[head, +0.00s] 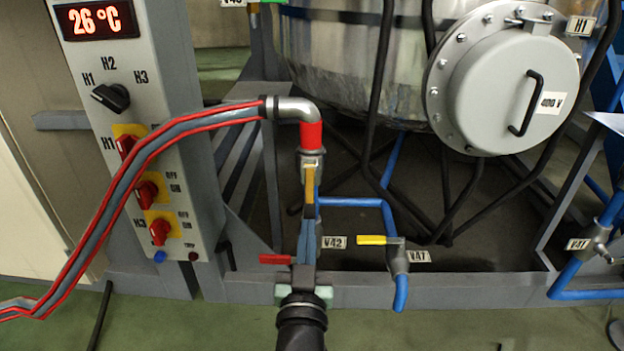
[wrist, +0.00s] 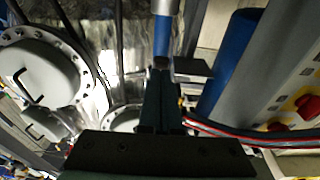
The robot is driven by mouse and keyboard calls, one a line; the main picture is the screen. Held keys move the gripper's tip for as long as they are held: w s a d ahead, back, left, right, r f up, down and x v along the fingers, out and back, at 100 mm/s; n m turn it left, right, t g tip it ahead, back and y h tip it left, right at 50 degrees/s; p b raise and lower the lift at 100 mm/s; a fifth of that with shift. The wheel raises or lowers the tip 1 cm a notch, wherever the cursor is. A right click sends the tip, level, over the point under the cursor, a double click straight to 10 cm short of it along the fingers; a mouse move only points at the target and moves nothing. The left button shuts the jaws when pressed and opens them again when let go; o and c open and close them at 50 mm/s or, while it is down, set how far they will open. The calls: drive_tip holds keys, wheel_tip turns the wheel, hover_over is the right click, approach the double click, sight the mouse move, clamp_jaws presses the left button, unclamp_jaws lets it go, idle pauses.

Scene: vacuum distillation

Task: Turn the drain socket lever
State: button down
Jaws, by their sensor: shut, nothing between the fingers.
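A yellow lever (head: 309,187) stands upright on the metal coupling just below the red hose end (head: 311,135). A red lever (head: 276,259) lies level, pointing left, low on the pipe by the V42 label. I cannot tell for sure which is the drain socket lever. My gripper (head: 306,226) is in front of this pipe, below the yellow lever, its fingers together and empty. In the wrist view, the shut fingers (wrist: 161,70) point at the blue pipe (wrist: 162,38); a dark flat plate (wrist: 193,68) is right of their tips. Whether they touch anything is unclear.
A red and grey hose (head: 150,165) curves from the left into the elbow. A control panel (head: 130,70) stands at left. The yellow V47 lever (head: 372,240) is to the right. Behind are a steel tank (head: 340,60), its round hatch (head: 490,90) and dark struts.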

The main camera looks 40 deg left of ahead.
drive_tip(key=shift+w+a+f, duration=0.2)
drive_tip(key=shift+w+a, duration=0.1)
drive_tip(key=shift+a, duration=0.05)
idle(0.4)
